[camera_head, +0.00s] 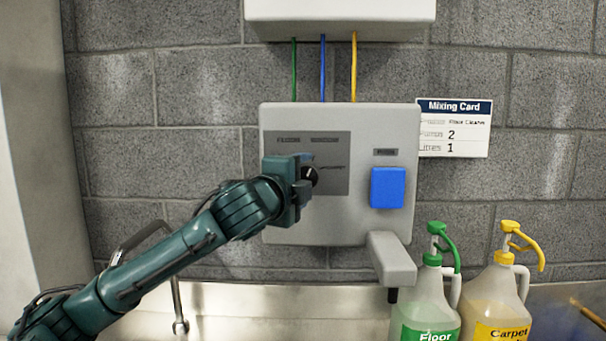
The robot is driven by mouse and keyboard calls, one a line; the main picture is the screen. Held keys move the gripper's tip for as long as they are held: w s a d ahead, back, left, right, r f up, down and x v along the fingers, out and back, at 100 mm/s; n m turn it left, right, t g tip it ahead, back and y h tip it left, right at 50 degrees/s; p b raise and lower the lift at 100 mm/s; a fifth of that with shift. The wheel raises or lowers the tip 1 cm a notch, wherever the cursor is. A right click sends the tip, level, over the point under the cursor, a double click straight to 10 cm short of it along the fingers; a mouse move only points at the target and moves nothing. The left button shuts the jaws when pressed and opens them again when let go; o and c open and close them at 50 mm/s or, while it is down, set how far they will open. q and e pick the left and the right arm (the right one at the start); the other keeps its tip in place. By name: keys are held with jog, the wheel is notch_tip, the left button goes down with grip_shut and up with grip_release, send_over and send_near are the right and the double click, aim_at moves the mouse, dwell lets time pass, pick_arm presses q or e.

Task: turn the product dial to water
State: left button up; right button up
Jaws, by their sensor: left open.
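The gripper hides the dial's left part and some of the panel's labels. The labels that show are too blurred to read surely, so the dial's setting cannot be told. My right gripper is not in view.
A blue button (387,187) and a grey spout (391,260) are right of the panel. A mixing card (454,128) hangs beside the dispenser. A green-topped jug (428,300) and a yellow-topped jug (497,290) stand lower right. A metal tap (178,300) is below my left arm.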

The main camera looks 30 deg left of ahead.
pick_arm(q)
jog(key=shift+w, duration=0.25)
jog(key=c, duration=1)
jog(key=shift+o, duration=0.2)
